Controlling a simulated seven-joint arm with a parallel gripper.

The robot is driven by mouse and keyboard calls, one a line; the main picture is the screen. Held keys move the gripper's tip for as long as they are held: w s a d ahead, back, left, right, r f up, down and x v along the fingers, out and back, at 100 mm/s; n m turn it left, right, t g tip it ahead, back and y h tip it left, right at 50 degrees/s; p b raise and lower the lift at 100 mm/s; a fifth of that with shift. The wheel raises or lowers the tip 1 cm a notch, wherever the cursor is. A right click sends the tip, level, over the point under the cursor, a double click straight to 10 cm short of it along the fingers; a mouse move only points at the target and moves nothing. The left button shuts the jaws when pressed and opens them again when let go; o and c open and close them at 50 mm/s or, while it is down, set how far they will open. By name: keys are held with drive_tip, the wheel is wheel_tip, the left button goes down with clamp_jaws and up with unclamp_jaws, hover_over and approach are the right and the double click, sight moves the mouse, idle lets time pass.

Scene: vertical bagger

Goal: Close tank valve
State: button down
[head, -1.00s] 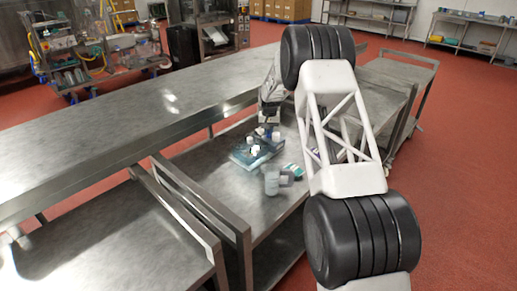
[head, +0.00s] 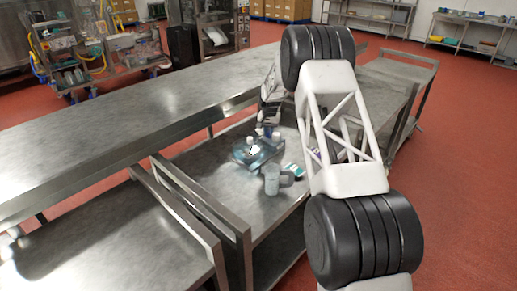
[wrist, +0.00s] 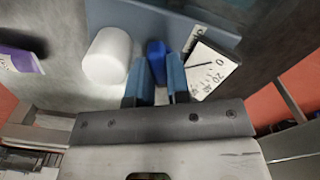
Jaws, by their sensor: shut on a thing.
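In the wrist view, the two blue-tipped fingers of my gripper (wrist: 158,84) are closed around a small blue piece (wrist: 156,58), which looks like the valve handle. A white cylinder (wrist: 108,57) stands just to its left. All sit on a blue-grey tank body (wrist: 185,20). In the head view, the bluish tank (head: 257,151) lies on the lower metal table, below the end of my arm. The fingertips are too small to make out there.
A clear container (head: 272,179) and a green-and-white item (head: 293,170) stand close in front of the tank on the metal table (head: 215,170). A long raised steel bench (head: 140,110) runs behind. In the wrist view, a purple-and-white item (wrist: 20,62) is at left.

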drive_tip(key=shift+s+a, duration=0.1)
drive_tip(key=shift+f+m, duration=0.1)
drive_tip(key=shift+m, duration=2.4)
drive_tip(key=c, duration=0.9)
unclamp_jaws()
drive_tip(key=shift+r, duration=2.6)
